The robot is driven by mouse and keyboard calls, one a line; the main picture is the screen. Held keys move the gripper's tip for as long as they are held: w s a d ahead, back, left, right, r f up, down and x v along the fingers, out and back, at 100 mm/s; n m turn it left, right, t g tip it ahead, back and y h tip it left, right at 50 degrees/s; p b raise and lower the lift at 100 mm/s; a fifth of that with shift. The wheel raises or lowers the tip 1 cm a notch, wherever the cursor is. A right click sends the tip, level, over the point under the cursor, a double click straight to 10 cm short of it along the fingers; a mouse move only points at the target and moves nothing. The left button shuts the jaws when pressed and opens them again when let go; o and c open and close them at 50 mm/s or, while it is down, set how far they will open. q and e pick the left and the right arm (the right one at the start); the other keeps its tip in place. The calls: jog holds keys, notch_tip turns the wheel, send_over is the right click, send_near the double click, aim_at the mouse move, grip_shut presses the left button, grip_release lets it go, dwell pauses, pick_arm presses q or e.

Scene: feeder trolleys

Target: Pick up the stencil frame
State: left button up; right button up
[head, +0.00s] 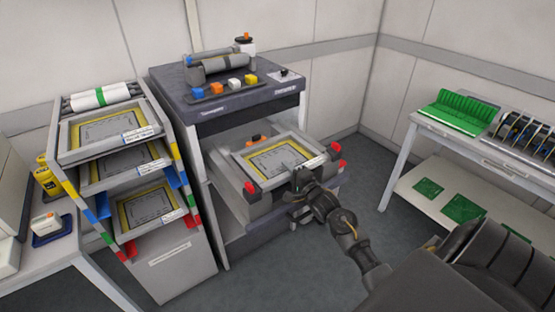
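A stencil frame (248,163) with a grey rim and a yellow-bordered plate lies in the open bay of the dark-topped machine, between red corner blocks. My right gripper (301,176) is at its near edge, by the white label. It overlaps the frame's front rim in the view; I cannot tell whether the fingers are closed on it. More stencil frames sit in the rack at left: one on the top shelf (72,137), one on the middle shelf (124,160) and one on the lower shelf (147,209). My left gripper is out of view.
The machine top (185,97) carries rollers, coloured blocks and a bottle. A side table (437,128) at right holds a green rack and reels, with green boards on its lower shelf. A table at left holds yellow bottles (47,181). Floor between machine and side table is clear.

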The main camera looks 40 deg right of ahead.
grip_shut()
